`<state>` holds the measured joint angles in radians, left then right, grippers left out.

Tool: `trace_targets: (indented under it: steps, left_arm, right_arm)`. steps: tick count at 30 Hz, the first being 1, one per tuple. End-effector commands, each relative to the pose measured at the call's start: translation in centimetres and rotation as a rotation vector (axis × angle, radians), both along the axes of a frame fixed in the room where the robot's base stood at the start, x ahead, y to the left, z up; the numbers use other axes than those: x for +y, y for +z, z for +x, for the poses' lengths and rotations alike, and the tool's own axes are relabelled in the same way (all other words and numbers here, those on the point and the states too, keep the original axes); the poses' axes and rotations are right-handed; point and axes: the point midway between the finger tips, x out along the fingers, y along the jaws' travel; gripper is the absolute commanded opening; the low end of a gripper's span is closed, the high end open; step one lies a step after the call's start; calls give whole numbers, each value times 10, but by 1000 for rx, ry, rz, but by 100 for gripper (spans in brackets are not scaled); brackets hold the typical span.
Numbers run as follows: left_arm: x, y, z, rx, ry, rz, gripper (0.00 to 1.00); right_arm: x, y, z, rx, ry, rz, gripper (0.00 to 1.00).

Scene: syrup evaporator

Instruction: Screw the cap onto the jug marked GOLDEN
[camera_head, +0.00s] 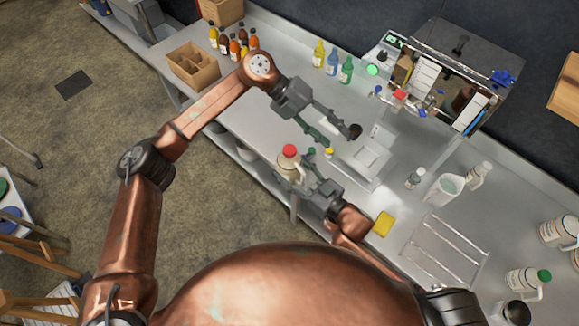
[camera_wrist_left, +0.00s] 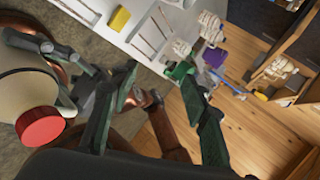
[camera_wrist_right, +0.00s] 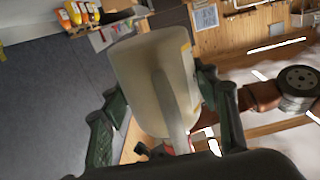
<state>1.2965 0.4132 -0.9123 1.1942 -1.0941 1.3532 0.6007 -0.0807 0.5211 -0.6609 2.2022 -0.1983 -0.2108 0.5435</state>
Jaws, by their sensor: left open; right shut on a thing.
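A cream jug (camera_head: 287,168) with a red cap (camera_head: 289,150) on its top is held in my right gripper (camera_head: 300,168) near the front edge of the counter. The right wrist view shows the jug body (camera_wrist_right: 150,75) and its handle between the fingers. The left wrist view shows the red cap (camera_wrist_left: 40,127) at the jug's mouth; I cannot tell how tightly it sits. No GOLDEN marking is readable. My left gripper (camera_head: 340,138) is open and empty, over the counter to the right of the jug. Its fingers stand apart in the left wrist view (camera_wrist_left: 158,72).
A flat plate device (camera_head: 367,158) lies beyond my grippers. A yellow sponge (camera_head: 384,223) and a wire rack (camera_head: 440,250) lie to the right. More jugs stand farther right, one green-capped (camera_head: 525,281). Colored bottles (camera_head: 332,62) and a cardboard divider box (camera_head: 193,67) are at the back.

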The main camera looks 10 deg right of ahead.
Motion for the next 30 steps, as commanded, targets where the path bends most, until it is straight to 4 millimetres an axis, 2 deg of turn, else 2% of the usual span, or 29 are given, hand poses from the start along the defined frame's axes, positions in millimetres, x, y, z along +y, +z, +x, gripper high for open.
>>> trace_targets:
  steps: [3, 6, 12, 15, 20, 30]
  left_arm:
    - [20, 11, -17, -144, -101, 205, 42]
    - [43, 19, -22, -255, -153, 378, 42]
    - [87, 41, -18, -428, -179, 660, 42]
    - [101, 50, -15, -476, -174, 744, 42]
    - [111, 57, -13, -510, -168, 802, 42]
    - [111, 56, -13, -511, -168, 802, 42]
  right_arm:
    - [0, 3, 0, -4, 1, 2, 0]
    - [0, 3, 0, -4, 1, 2, 0]
    - [0, 3, 0, -4, 1, 2, 0]
    - [0, 3, 0, -4, 1, 2, 0]
    - [0, 3, 0, -4, 1, 2, 0]
    - [0, 3, 0, -4, 1, 2, 0]
